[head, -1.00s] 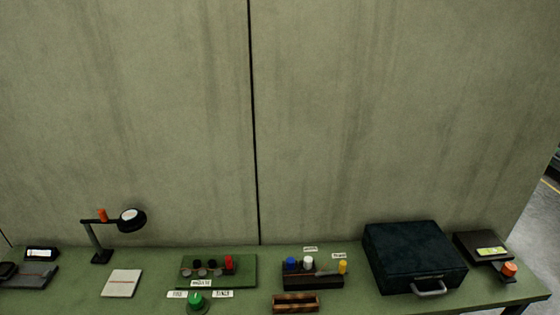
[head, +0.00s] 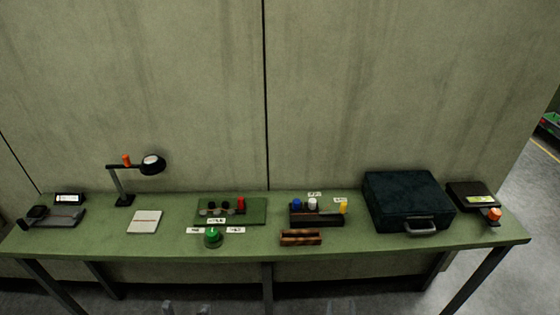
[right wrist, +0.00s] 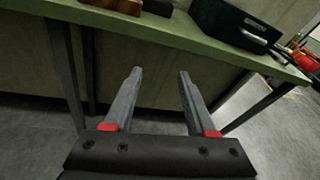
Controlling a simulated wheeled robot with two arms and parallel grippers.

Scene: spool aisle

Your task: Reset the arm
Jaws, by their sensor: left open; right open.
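My right gripper (right wrist: 157,90) is open and empty in the right wrist view, its two grey fingers apart below the front edge of the green table (right wrist: 170,35). In the head view the fingertips of my right gripper (head: 341,307) just show at the bottom edge, in front of the table (head: 370,238). The fingertips of my left gripper (head: 187,308) also show at the bottom edge, further left, apart with nothing seen between them. The rest of both arms is out of view.
On the table stand a desk lamp (head: 120,185), a white pad (head: 144,222), a green board (head: 255,211), a green knob (head: 212,238), a holder with coloured caps (head: 318,219), a wooden tray (head: 300,238) and a dark case (head: 405,196). A wall stands behind.

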